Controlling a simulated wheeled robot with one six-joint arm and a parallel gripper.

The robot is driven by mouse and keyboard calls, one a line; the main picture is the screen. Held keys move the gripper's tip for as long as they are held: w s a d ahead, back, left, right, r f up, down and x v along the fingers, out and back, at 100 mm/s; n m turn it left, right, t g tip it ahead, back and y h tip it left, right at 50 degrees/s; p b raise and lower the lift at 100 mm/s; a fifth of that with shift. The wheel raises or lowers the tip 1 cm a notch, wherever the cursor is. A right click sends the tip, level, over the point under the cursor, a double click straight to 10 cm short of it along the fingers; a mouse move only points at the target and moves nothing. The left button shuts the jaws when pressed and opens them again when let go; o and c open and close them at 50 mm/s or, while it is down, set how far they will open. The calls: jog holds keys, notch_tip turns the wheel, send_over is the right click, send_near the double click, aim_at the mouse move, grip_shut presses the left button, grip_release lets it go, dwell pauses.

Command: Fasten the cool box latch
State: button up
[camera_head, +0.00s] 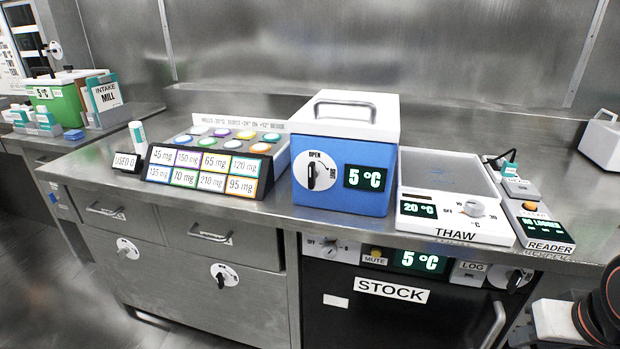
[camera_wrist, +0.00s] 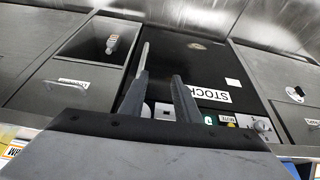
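The cool box (camera_head: 338,192) is a blue box with a closed white lid (camera_head: 345,118) and a grey carry handle, standing on the steel counter in the head view. Its latch (camera_head: 311,177) is a black lever on a white round plate on the front face. The lever stands about upright, towards the word OPEN; a second label at the plate's right is too small to read surely. My gripper (camera_wrist: 161,76) is open and empty in the wrist view, facing the black STOCK fridge front below the counter, away from the latch. The head view does not show its fingers.
The THAW plate (camera_head: 455,230) and the READER (camera_head: 545,232) stand right of the box. A rack of labelled, coloured caps (camera_head: 207,172) stands close on its left. The STOCK fridge (camera_head: 390,300) is below the counter. Part of my arm shows at the lower right.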

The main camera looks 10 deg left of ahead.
jog(key=w+a+r+n+h, duration=0.4)
jog(key=w+a+n+h, duration=0.3)
jog(key=n, duration=1)
jog(key=n+t+y, duration=0.6)
jog(key=n+t, duration=0.7)
jog(key=n, duration=0.6)
send_near(310, 172)
jog(key=w, duration=0.9)
jog(key=shift+d+f, duration=0.1)
jog(key=shift+d, duration=0.2)
